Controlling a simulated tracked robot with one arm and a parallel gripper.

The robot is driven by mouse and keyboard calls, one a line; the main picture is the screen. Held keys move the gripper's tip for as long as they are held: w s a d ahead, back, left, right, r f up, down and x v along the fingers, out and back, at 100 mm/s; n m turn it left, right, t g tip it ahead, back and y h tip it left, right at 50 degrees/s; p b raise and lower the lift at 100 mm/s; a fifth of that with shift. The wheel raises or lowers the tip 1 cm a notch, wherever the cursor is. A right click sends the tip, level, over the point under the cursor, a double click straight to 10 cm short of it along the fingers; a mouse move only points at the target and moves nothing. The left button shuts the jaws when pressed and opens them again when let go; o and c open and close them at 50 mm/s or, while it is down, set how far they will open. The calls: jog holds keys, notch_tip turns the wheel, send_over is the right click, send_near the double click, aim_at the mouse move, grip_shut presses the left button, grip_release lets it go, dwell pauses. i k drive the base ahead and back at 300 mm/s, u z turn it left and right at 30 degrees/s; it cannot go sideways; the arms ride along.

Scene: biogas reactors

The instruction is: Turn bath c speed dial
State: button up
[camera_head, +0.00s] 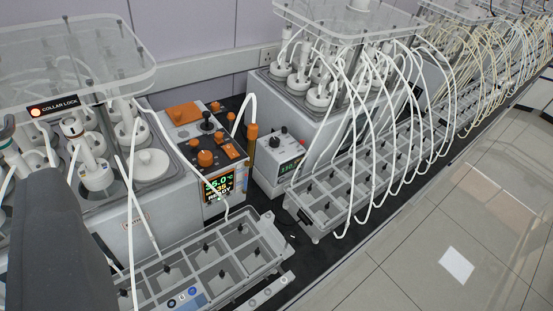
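A control unit (205,150) with orange knobs stands between two reactor baths. It has an orange dial (205,158) at the front left, another orange knob (196,142) just behind, and a black knob at the back. Its lit display (218,186) shows a temperature near 35 °C and other coloured lines. I cannot read which bath it belongs to or which knob is the speed dial. A dark grey blurred part of mine (62,240), perhaps my gripper, fills the lower left. Its fingertips do not show, and it is apart from the dials in the picture.
A smaller grey box (280,160) with a green display stands right of the unit. The left bath has a clear lid (75,50) and a "COLLAR LOCK" label. Grey racks (205,265) and white tubes (140,215) crowd the front. Tiled floor (430,250) at right is clear.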

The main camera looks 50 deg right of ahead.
aim_at(274, 142)
jog(key=z, duration=0.85)
jog(key=k, duration=0.9)
jog(key=u, duration=0.2)
jog(key=i, duration=1.75)
jog(key=z, duration=0.5)
